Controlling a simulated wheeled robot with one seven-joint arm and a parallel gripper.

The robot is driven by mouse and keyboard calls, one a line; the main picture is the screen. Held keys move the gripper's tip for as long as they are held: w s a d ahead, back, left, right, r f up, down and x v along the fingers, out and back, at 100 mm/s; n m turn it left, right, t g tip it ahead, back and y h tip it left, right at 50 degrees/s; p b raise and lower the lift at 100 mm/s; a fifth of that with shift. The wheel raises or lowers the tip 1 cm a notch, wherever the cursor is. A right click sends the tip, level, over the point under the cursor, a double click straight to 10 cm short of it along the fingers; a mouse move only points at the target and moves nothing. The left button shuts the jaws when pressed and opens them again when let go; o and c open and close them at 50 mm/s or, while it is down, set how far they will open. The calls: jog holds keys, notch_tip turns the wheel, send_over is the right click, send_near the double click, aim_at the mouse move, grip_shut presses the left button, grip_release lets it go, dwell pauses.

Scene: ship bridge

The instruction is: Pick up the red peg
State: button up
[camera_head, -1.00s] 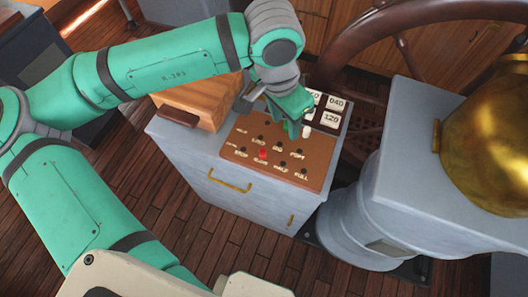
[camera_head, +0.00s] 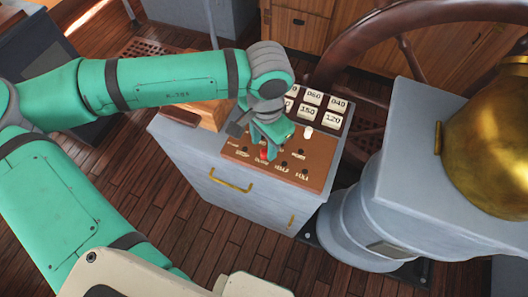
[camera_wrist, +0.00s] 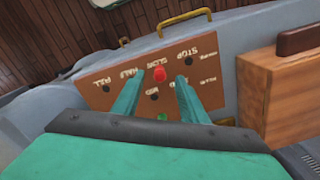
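The red peg (camera_wrist: 159,74) stands in the brown labelled board (camera_wrist: 205,92), at the hole marked SLOW. In the head view the red peg (camera_head: 264,154) shows just at my gripper's fingertips. My gripper (camera_head: 266,150) points down over the board. In the wrist view the two green fingers of my gripper (camera_wrist: 160,77) are spread apart, with the peg in the gap near their tips. A gap shows between the peg and the right finger; whether the left finger touches it I cannot tell.
A white peg (camera_head: 308,132) stands on the board to the right of my gripper, near white number tiles (camera_head: 311,97). A wooden box (camera_wrist: 285,95) stands beside the board. A green spot (camera_wrist: 162,116) shows between the fingers. The brass handle (camera_head: 230,183) is on the cabinet's front.

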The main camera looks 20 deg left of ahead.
aim_at(264, 155)
jog(key=shift+f, duration=1.4)
jog(key=shift+c, duration=0.3)
grip_shut()
jog(key=shift+r, duration=0.1)
